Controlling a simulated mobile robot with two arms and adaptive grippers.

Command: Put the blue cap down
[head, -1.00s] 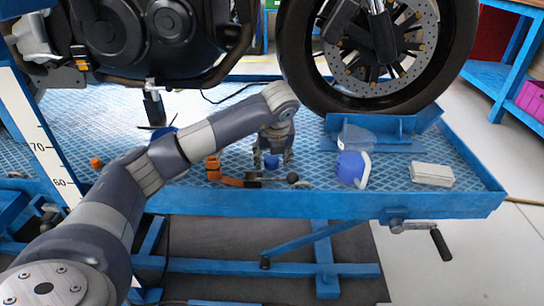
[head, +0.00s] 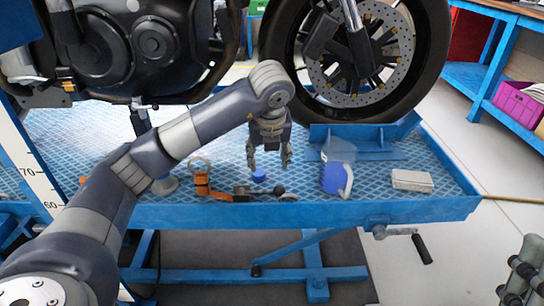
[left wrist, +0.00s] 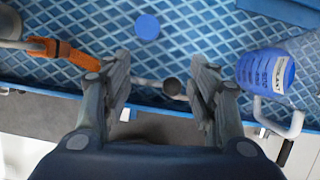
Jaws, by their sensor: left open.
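The blue cap (head: 259,176) lies on the blue diamond-plate platform (head: 370,207), behind a dark ball-ended lever. In the left wrist view the cap (left wrist: 147,27) shows as a flat blue disc, clear of both fingers. My left gripper (head: 268,160) is open and empty above the platform, just over and slightly right of the cap in the head view. In the left wrist view its open fingers (left wrist: 160,85) frame the lever's dark ball. My right gripper is not in view.
A blue coolant jug (head: 333,177) with a white handle stands right of the cap. An orange-handled tool (head: 203,184) lies left of it. A pale box (head: 412,180) is at the right. The motorcycle wheel (head: 350,60) rises behind.

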